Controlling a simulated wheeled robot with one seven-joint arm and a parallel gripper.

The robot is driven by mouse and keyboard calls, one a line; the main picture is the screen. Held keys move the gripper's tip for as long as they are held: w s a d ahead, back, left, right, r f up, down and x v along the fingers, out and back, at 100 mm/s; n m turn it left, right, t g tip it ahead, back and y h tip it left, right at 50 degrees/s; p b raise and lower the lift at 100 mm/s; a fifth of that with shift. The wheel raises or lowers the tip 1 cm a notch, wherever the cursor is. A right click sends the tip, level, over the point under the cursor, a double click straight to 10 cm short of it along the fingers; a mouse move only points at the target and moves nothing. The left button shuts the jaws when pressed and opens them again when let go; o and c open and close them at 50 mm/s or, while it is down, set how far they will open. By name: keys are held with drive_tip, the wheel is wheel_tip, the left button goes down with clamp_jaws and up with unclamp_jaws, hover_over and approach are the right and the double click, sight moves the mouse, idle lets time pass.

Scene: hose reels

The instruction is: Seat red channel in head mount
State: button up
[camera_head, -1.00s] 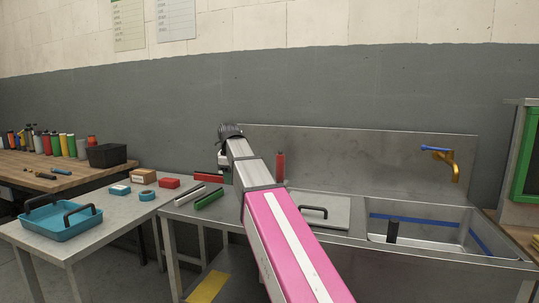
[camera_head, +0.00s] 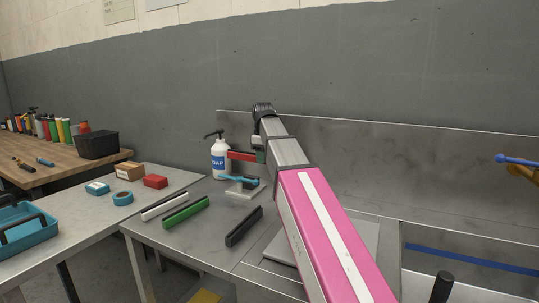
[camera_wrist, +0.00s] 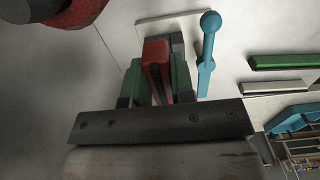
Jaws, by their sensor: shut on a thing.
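The red channel (camera_head: 241,156) is a short red bar gripped near its right end, level and pointing left in the head view. My gripper (camera_wrist: 157,84) has green fingers, one on each side of the red channel, which also shows in the wrist view (camera_wrist: 157,56). The head mount is a pale plate (camera_head: 251,193) with a blue lever (camera_head: 239,180). The red channel appears above and behind it in the head view. In the wrist view the channel's far end overlaps the plate (camera_wrist: 150,27), beside a grey block (camera_wrist: 177,45) and left of the blue lever (camera_wrist: 207,52). Contact cannot be told.
White (camera_head: 164,207), green (camera_head: 187,211) and black (camera_head: 244,226) channels lie on the metal counter in front. The sink (camera_head: 470,262) is at right.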

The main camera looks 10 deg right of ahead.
drive_tip(key=shift+w+d+f, duration=0.1)
drive_tip(key=shift+f, duration=3.4)
drive_tip(key=shift+f, duration=1.35)
idle(0.6)
drive_tip(key=o, duration=1.4)
drive_tip(key=shift+r, duration=0.1)
drive_tip(key=shift+r, duration=3.9)
